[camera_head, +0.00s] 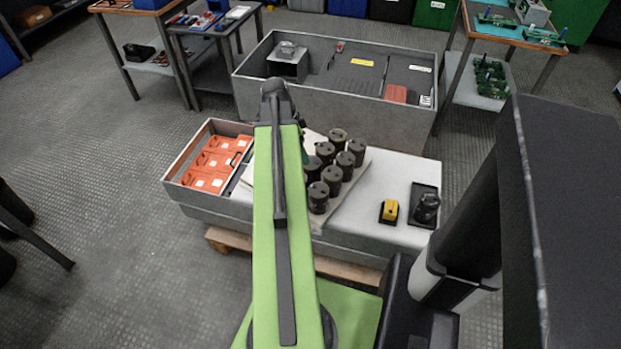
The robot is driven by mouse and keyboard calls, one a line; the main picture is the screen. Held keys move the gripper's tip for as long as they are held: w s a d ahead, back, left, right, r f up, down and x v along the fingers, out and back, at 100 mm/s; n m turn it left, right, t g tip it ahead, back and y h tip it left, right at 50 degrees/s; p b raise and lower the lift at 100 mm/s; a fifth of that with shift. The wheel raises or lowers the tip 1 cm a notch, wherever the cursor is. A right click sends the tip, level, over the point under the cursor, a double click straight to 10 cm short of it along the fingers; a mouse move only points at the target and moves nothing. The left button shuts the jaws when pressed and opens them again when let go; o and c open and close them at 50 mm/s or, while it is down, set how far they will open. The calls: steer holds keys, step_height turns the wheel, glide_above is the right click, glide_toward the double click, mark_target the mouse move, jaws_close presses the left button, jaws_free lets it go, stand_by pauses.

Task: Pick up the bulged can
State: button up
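Several dark cylindrical cans (332,178) stand close together, upright, on a beige sheet (346,196) on the pale bench top. Another dark object (427,207), lumpy in outline, sits in a black tray (424,190) at the right end of the bench. I cannot tell from this view which can is bulged. My green arm reaches forward over the bench, just left of the cans, and hides part of the sheet. My gripper does not show; the arm's far end blocks that area.
A large grey open bin (256,86) stands behind the bench. The bench top between cans and yellow block is clear.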

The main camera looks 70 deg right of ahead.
mark_target(312, 173)
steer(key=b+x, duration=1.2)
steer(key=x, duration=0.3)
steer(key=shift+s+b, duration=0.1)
steer(key=shift+b, duration=0.3)
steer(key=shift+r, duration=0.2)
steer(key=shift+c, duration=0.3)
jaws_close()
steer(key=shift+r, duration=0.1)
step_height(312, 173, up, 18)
steer(key=p, duration=1.8)
